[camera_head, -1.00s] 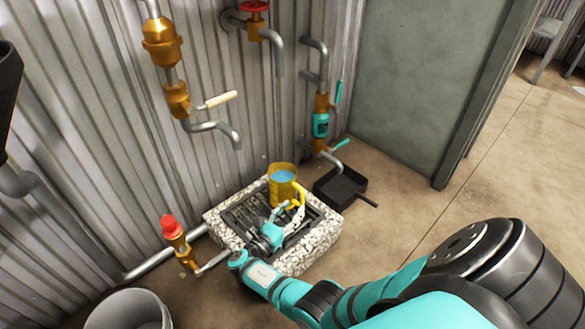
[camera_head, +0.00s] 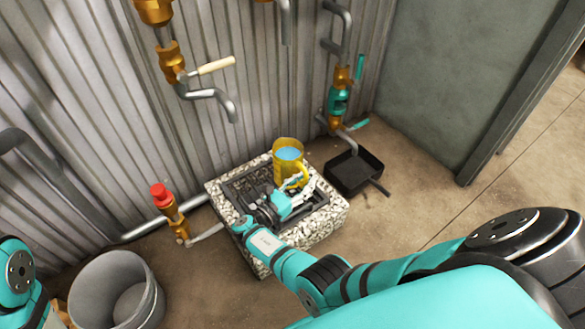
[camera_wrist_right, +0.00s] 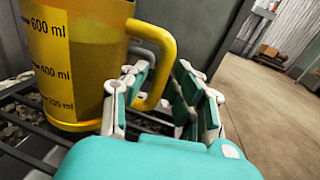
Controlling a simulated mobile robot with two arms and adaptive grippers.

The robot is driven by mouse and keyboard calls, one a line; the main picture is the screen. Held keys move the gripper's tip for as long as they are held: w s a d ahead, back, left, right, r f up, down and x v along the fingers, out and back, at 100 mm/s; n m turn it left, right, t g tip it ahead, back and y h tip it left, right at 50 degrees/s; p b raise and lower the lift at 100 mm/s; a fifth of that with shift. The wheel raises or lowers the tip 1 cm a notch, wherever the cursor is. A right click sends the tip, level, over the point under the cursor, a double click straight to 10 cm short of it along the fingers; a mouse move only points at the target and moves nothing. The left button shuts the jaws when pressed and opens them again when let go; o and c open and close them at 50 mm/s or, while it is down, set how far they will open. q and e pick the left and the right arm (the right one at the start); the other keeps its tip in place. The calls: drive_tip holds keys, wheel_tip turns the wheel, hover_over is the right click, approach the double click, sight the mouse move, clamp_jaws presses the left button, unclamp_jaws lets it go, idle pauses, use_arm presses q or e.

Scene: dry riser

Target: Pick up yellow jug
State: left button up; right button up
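The yellow jug (camera_head: 289,163) stands upright on the dark grate of a stone-rimmed drain, holding blue-looking liquid in the head view. Its scale shows in the right wrist view (camera_wrist_right: 62,65), and its handle (camera_wrist_right: 168,62) points toward my right gripper. My right gripper (camera_wrist_right: 165,75) is open, with its two fingers apart. The lower part of the handle shows in the gap between them, close to the left finger; I cannot tell if they touch. The right gripper (camera_head: 303,187) is also low over the grate in the head view. My left gripper is out of view.
The pebbled drain rim (camera_head: 325,222) surrounds the grate. A black pan (camera_head: 352,172) lies to the right under a pipe outlet. A red-capped valve (camera_head: 164,203) and a grey bucket (camera_head: 115,290) are at left. A corrugated wall is behind. Floor at right is clear.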

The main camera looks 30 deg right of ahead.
clamp_jaws()
drive_tip(key=shift+r, duration=0.1)
drive_tip(key=shift+d, duration=0.1)
